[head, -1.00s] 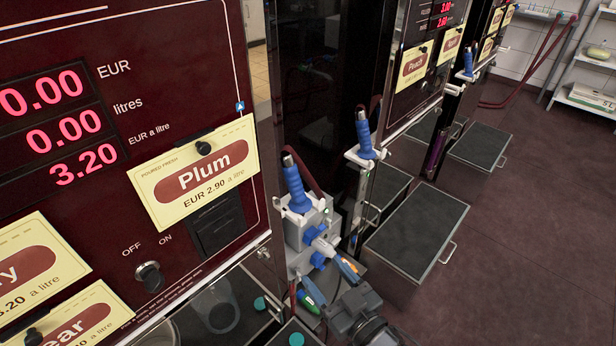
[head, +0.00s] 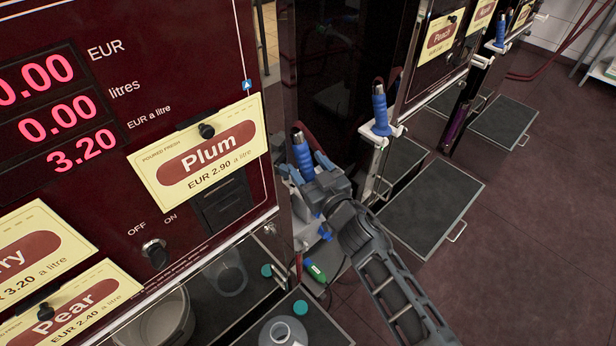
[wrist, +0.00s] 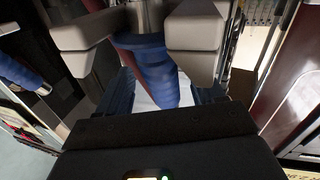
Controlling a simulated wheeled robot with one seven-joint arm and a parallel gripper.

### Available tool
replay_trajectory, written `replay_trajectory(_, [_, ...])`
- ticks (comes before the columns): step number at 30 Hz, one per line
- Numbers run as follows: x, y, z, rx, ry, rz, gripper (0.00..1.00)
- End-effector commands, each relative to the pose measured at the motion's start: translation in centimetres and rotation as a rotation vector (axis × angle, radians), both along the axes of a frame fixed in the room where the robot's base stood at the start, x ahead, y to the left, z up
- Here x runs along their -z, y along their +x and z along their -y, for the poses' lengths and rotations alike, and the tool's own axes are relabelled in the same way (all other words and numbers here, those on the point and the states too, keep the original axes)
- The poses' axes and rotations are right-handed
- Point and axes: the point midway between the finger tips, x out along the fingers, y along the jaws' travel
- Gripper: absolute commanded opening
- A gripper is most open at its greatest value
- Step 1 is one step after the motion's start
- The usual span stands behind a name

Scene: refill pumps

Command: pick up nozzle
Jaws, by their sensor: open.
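The nearest nozzle (head: 302,158) has a blue grip and a dark metal tip pointing up. It stands in a grey holder beside the Plum pump panel. My gripper (head: 308,180) is open at this nozzle. In the wrist view the blue nozzle (wrist: 152,72) lies between the two grey fingers, with the left finger close to it. Whether either finger touches it is unclear. The nozzle's lower part and most of the holder are hidden by my gripper and wrist.
A second blue nozzle (head: 380,112) hangs on the neighbouring pump, and another (head: 501,30) farther back. The Plum sign (head: 198,155) is on the panel at left. Below stand a clear container (head: 283,333) and a bucket (head: 165,318). The floor at right (head: 540,240) is clear.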

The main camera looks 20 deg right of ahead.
Motion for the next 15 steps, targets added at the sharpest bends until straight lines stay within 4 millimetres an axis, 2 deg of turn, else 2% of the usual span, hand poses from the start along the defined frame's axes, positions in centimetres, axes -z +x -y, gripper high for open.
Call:
replay_trajectory(3, [0.19,1.08,-0.14,-0.001,0.0,0.0,0.67])
replay_trajectory(11, [0.12,1.3,-0.18,-0.001,0.0,-0.001,0.67])
replay_trajectory(15, [0.11,1.29,-0.18,-0.001,0.0,-0.001,0.55])
